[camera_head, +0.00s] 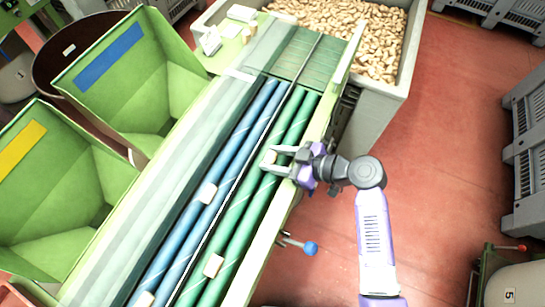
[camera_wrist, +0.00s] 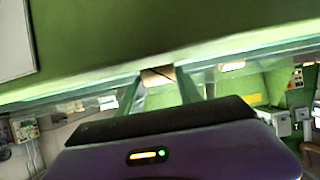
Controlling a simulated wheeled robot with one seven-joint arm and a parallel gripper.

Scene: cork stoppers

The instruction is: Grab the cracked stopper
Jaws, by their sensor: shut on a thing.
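My gripper (camera_head: 272,160) reaches in from the right over the green rollers (camera_head: 240,210). Its two fingers are shut on a small tan cork stopper (camera_head: 269,156). In the wrist view the held stopper (camera_wrist: 156,77) sits between the fingertips, with a dark slanting line like a crack on its face. Whether it still touches the rollers cannot be told. Another stopper (camera_head: 213,265) lies lower down on the green rollers. One stopper (camera_head: 207,193) lies on the blue rollers (camera_head: 190,222), and one more (camera_head: 145,299) is near the bottom edge.
Two green bins stand left of the rollers, one with a blue label (camera_head: 108,57), one with a yellow label (camera_head: 22,144). A large grey crate (camera_head: 402,75) full of corks stands at the top. A blue-knobbed lever (camera_head: 310,248) sticks out below my gripper. Red floor on the right is mostly clear.

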